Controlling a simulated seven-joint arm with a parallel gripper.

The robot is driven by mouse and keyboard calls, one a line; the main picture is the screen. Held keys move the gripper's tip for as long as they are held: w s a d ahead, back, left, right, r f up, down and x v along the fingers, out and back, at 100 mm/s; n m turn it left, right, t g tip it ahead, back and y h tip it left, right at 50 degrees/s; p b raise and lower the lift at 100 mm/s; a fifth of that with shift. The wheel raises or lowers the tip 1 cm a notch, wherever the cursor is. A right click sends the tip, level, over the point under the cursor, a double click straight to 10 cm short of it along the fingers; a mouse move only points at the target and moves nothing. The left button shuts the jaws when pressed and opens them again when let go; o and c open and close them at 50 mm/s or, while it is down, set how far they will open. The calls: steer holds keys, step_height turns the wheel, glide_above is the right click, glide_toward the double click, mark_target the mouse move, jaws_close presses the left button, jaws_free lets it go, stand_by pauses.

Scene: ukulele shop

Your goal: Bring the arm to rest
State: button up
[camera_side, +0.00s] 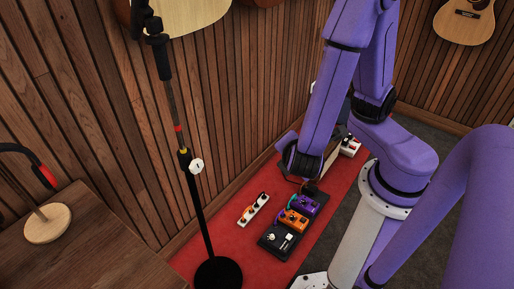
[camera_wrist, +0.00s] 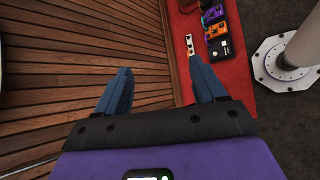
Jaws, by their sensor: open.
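My gripper (camera_wrist: 160,72) shows in the wrist view with its two blue fingers wide apart. Nothing is between the fingers. Wooden wall slats and the red rug (camera_wrist: 183,55) appear beyond them. In the side view my purple arm (camera_side: 335,90) takes up the right part of the picture, bent above the rug. I cannot make out the gripper's fingers there. My base plate (camera_wrist: 280,70) stands to the right of the fingers in the wrist view.
A pedalboard (camera_side: 270,245) with orange and purple pedals lies on the rug, beside a white strip (camera_side: 253,209). A black stand (camera_side: 192,205) rises left of them. A wooden table (camera_side: 85,245) holds a round headphone stand (camera_side: 47,223). Guitars (camera_side: 463,20) hang on the slatted walls.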

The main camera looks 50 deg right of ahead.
steer(key=s+r+m+g+y, duration=0.2)
steer(key=s+r+g+y, duration=0.3)
steer(key=s+r+y, duration=0.1)
steer(key=r+y, duration=0.1)
steer(key=y, duration=0.1)
steer(key=shift+d+r+m+y, duration=0.35)
steer(key=shift+m+y, duration=0.05)
